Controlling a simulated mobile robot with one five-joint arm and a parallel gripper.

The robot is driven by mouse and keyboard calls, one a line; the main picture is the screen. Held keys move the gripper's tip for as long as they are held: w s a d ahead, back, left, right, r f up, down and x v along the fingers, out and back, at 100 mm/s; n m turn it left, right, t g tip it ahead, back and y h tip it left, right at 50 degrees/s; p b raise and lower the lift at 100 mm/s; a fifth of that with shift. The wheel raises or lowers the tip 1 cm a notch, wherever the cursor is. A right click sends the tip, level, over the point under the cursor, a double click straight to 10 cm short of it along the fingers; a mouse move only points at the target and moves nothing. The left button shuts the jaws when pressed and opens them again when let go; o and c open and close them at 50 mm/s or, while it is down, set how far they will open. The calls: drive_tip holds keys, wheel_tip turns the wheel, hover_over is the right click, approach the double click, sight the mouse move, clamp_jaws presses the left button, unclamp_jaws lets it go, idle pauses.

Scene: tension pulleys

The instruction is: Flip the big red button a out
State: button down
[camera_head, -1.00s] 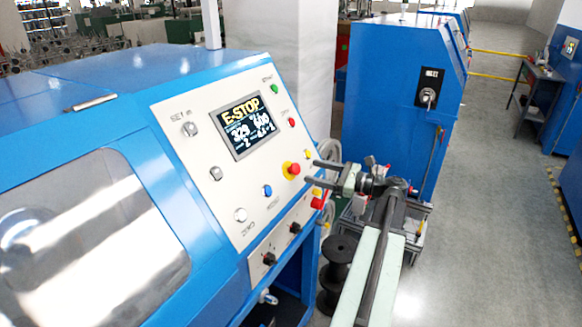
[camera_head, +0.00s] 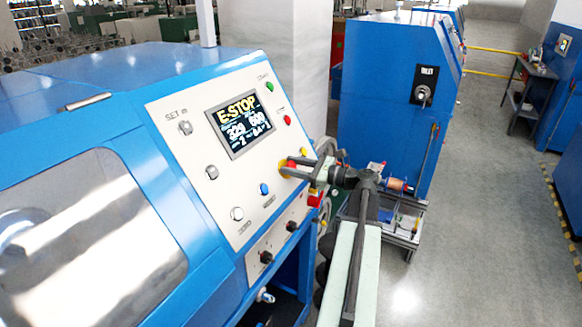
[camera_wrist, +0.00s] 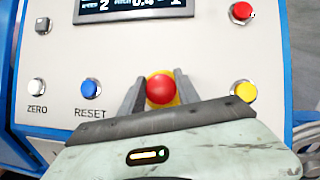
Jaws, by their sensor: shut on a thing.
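The big red button (camera_wrist: 160,89) is a round red mushroom head on a yellow base, on the light control panel (camera_head: 170,139). In the wrist view it sits between the two dark fingers of my gripper (camera_wrist: 161,92), which are shut on it from both sides. In the head view my gripper (camera_head: 291,167) reaches the panel from the right, and its fingers cover much of the button and its yellow base. The display (camera_head: 238,125) above reads E-STOP.
A blue RESET button (camera_wrist: 89,89) and a white ZERO knob (camera_wrist: 36,86) lie to the left in the wrist view. A yellow button (camera_wrist: 245,91) is close on the right and a red one (camera_wrist: 241,12) is above it. A blue cabinet (camera_head: 385,110) stands behind my arm.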

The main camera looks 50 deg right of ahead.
drive_tip(key=shift+s+d+r+p, duration=0.1)
drive_tip(key=shift+s+r+p, duration=0.3)
drive_tip(key=shift+s+p, duration=0.05)
drive_tip(key=shift+f, duration=0.1)
drive_tip(key=c, duration=0.9)
unclamp_jaws()
drive_tip(key=shift+o, duration=0.2)
drive_tip(key=v, duration=0.8)
